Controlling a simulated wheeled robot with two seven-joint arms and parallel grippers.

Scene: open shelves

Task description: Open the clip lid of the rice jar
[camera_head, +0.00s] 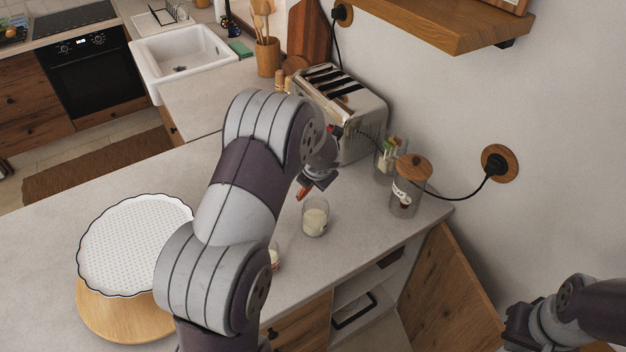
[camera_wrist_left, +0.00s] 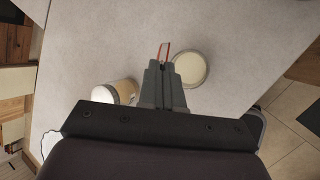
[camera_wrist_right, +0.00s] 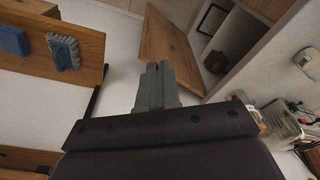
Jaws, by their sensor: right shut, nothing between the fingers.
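A clear glass jar (camera_head: 315,220) with pale contents stands on the counter, its round top uncovered in the left wrist view (camera_wrist_left: 190,68). My left gripper (camera_head: 318,180) is just above and beside it. A thin red-edged piece (camera_wrist_left: 165,50) shows at the left fingertips, beside the jar's rim; it looks like a lid seen edge-on. The left fingers are close together; I cannot tell whether they grip this piece. My right gripper (camera_head: 515,328) is shut and empty, away from the jars.
A toaster (camera_head: 350,110), a wooden-lidded jar (camera_head: 408,187) and a small glass (camera_head: 386,160) stand behind along the wall. A white dish (camera_head: 130,240) sits at left on a round wooden board (camera_head: 110,315). A cabinet door (camera_head: 450,290) hangs open below the counter.

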